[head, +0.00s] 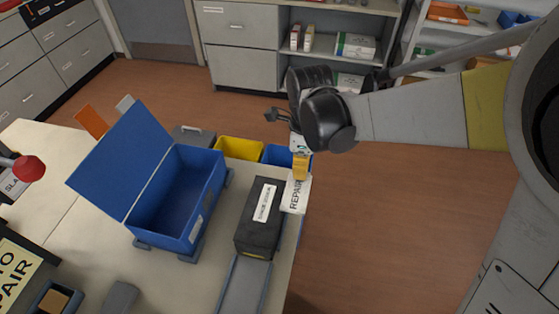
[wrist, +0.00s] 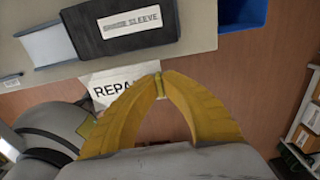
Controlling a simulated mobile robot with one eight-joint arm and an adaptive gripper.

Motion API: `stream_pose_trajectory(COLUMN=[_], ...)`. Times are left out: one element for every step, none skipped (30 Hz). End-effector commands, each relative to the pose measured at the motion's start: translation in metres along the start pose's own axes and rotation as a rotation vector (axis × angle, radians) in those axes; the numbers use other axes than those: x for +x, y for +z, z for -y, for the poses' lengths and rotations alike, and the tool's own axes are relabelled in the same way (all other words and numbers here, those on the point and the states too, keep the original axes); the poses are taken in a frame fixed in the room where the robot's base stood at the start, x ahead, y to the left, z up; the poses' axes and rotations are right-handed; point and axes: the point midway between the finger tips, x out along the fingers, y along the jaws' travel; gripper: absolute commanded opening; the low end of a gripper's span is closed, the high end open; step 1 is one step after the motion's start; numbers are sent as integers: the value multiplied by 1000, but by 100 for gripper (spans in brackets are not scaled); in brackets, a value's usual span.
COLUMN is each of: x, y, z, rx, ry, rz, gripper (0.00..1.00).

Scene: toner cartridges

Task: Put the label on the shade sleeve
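My gripper (wrist: 159,84) has yellow fingers, which are closed together at the tips on the edge of a white label (wrist: 112,87) with "REPAIR" lettering. In the head view the label (head: 296,195) hangs below my gripper (head: 300,170), just right of the shade sleeve. The shade sleeve (head: 259,217) is a dark box with a white "SHADE SLEEVE" strip on top, lying near the table's right edge. It also shows in the wrist view (wrist: 170,28), beyond the fingertips. Part of the label's lettering is hidden behind a finger. Whether the label touches the sleeve, I cannot tell.
An open blue box (head: 176,238) with its lid tilted up stands left of the sleeve. A yellow bin (head: 239,148) and a blue bin (head: 277,155) are behind it. A grey tray (head: 244,287) lies in front. Open floor (head: 400,230) lies right of the table.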

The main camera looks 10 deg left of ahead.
Motion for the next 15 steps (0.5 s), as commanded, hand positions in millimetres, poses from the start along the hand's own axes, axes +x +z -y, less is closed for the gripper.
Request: stream_pose_trajectory(x=[12, 17, 23, 28, 32, 37, 40, 43, 46, 48, 50, 51, 52, 53, 54], y=[14, 22, 32, 40, 47, 55, 61, 67, 72, 76, 79, 82, 84, 85, 86], z=[2, 3, 4, 5, 6, 7, 8, 8, 9, 10, 10, 11, 11, 11, 11], rx=[-5, -6, -5, -5, -6, -4, -4, -4, -3, -2, -2, -2, -2, -2, -1], ry=[0, 0, 0, 0, 0, 0, 0, 0, 0, 0, 0, 0, 0, 0, 0], rz=[0, 0, 0, 0, 0, 0, 0, 0, 0, 0, 0, 0, 0, 0, 0], gripper=[0, 0, 0, 0, 0, 0, 0, 0, 0, 0, 0, 0, 0, 0, 0])
